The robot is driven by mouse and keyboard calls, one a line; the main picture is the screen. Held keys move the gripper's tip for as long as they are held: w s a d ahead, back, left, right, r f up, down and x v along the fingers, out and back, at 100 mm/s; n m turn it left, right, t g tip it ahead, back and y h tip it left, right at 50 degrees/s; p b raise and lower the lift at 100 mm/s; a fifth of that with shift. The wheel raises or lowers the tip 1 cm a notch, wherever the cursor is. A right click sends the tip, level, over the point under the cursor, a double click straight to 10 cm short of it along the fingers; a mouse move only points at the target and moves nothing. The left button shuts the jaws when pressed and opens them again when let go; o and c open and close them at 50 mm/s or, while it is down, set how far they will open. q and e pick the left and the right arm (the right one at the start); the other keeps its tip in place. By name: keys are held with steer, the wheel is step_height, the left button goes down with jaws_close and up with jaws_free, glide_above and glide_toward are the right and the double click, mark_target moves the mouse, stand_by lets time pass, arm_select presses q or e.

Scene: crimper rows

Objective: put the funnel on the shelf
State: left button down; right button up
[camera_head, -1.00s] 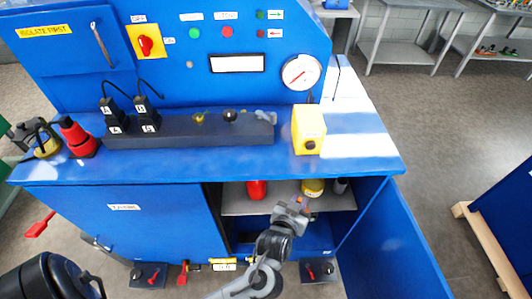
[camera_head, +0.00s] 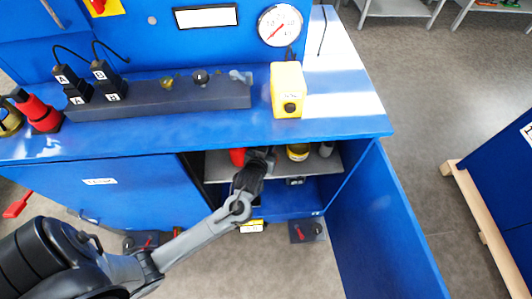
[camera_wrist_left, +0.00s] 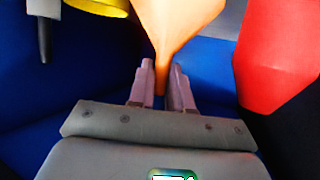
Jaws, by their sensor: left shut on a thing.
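The orange funnel (camera_wrist_left: 178,28) is in the left wrist view, its narrow stem between the two fingers of my left gripper (camera_wrist_left: 163,88), which is shut on it. Its wide part extends past the top of that view. In the head view my left gripper (camera_head: 262,156) is in the open cabinet at the height of the grey shelf (camera_head: 217,170), between a red item and a yellow one. The funnel cannot be made out there. I cannot tell whether it touches the shelf. My right gripper is not in view.
On the shelf stand a red item (camera_head: 237,157), a yellow container (camera_head: 298,152) and a grey item (camera_head: 326,149). The blue bench top (camera_head: 200,135) overhangs the opening. The open cabinet door (camera_head: 385,235) bounds the right side.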

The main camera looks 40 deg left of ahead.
arm_select(q)
steer(key=shift+a+f, duration=0.25)
steer(key=shift+a, duration=0.1)
steer(key=shift+f+b, duration=0.6)
steer(key=shift+f, duration=1.35)
steer(key=c, duration=1)
jaws_free()
steer(key=shift+f, duration=0.15)
steer(key=shift+c, duration=0.2)
